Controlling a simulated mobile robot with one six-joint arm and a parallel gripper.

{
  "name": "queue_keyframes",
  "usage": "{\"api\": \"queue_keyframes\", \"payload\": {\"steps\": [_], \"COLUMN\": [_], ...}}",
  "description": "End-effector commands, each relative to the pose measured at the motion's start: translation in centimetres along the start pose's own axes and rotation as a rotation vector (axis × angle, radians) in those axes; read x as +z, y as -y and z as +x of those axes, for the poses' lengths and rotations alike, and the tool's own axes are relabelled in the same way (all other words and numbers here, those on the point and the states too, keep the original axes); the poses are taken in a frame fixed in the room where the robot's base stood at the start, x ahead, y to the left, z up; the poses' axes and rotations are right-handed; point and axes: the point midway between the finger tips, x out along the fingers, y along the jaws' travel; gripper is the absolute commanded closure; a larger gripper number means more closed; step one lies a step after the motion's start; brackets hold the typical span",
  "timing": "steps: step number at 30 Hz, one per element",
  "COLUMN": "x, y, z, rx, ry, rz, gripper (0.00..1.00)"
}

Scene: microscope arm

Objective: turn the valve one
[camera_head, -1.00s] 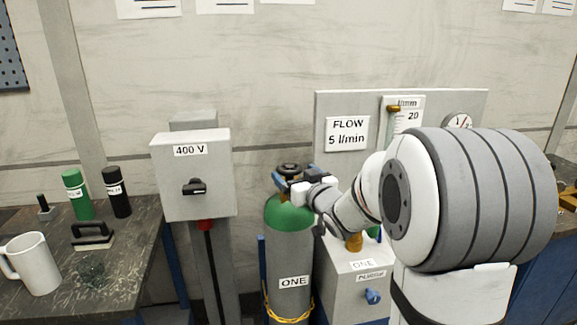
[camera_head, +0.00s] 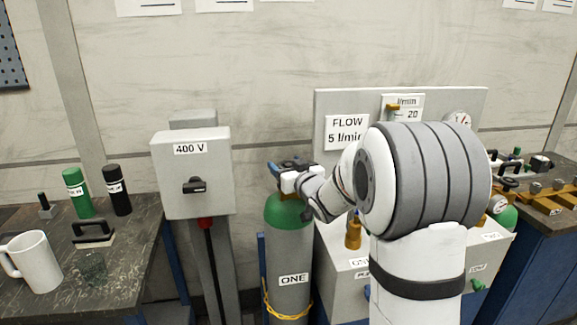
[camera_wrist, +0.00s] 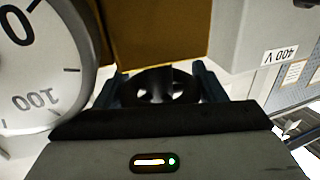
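The green-shouldered grey gas cylinder (camera_head: 288,240), labelled ONE, stands upright left of the middle in the head view. Its valve is a dark handwheel on top, mostly hidden there by my gripper (camera_head: 287,168). In the wrist view the black spoked handwheel (camera_wrist: 158,86) lies in front of the palm, between the two dark blue fingers of my gripper (camera_wrist: 158,88). One finger is on each side of the rim, with no clear gap showing. The finger pads' contact is partly hidden.
A grey 400 V box (camera_head: 190,175) with a black switch stands left of the cylinder. A white panel with a FLOW 5 l/min sign (camera_head: 346,132) is behind my arm. A bench (camera_head: 125,265) with a mug (camera_head: 36,262) is at left. A large gauge (camera_wrist: 38,65) is close in the wrist view.

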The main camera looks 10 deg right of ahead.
Motion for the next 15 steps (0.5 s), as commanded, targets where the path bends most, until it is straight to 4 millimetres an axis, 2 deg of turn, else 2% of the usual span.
{"api": "queue_keyframes", "payload": {"steps": [1,7,15], "x": [0.00,0.00,-0.17], "y": [0.00,-0.02,-0.19], "z": [-0.01,-0.02,0.02], "rx": [0.000,0.000,-0.059], "ry": [0.000,0.000,-0.002], "rz": [0.000,0.000,-0.003], "gripper": [0.42,0.59,0.59]}}
